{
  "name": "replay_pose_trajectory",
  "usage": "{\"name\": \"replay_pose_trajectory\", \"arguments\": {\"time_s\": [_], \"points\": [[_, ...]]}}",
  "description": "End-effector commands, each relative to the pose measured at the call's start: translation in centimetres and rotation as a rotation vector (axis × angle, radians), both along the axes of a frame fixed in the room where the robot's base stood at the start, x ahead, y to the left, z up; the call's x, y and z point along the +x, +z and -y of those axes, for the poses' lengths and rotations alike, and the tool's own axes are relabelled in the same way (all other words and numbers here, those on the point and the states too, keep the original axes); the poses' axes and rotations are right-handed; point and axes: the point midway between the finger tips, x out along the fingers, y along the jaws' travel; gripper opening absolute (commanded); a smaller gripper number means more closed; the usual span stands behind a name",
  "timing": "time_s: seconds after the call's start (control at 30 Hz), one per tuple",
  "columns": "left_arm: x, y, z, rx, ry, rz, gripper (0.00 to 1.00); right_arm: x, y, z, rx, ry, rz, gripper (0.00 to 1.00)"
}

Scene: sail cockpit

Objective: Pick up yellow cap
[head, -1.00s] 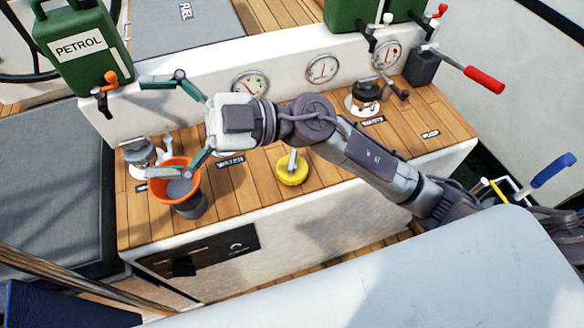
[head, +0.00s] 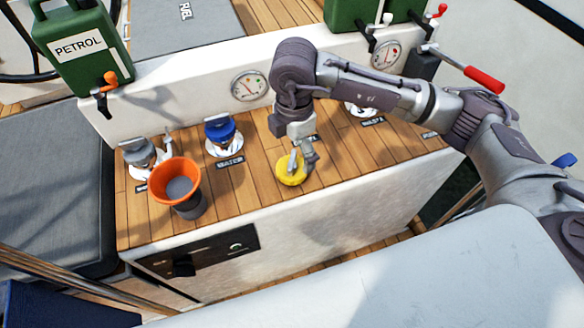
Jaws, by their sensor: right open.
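The yellow cap (head: 289,171) lies on the wooden deck, right of the blue cap and near the deck's front edge. It has a grey handle standing up on top. My right gripper (head: 303,163) points down over the yellow cap, at its right and back side. One finger shows beside the cap's handle; the other finger is hard to make out. The gripper is open, and I cannot tell whether it touches the cap. My left gripper does not show.
An orange funnel (head: 174,181) stands at the deck's left, near a grey cap (head: 139,153). A blue cap (head: 221,131) sits behind. A green petrol can (head: 82,48) and a round gauge (head: 249,86) are at the back. A red-handled lever (head: 483,79) sticks out right.

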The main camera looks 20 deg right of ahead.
Motion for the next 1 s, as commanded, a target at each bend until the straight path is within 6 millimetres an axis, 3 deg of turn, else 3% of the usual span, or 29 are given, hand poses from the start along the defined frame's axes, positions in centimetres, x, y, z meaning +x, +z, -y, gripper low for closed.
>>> {"name": "replay_pose_trajectory", "arguments": {"time_s": [0.1, 0.33, 0.6, 0.9, 1.0], "points": [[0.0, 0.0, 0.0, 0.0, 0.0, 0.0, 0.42, 0.0, -1.7, 0.0, 0.0, 0.0, -0.002, 1.0], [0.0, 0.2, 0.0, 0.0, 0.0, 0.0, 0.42, 0.1, -3.3, -0.1, 0.002, 0.001, -0.002, 1.0], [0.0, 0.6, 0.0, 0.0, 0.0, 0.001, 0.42, 0.3, -7.1, -0.3, 0.003, 0.002, -0.001, 1.0], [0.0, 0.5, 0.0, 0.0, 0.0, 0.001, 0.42, 0.4, -7.7, -0.3, 0.003, 0.003, 0.0, 1.0], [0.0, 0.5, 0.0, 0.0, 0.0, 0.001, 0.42, 0.4, -7.7, -0.3, 0.003, 0.003, 0.0, 0.85]]}}
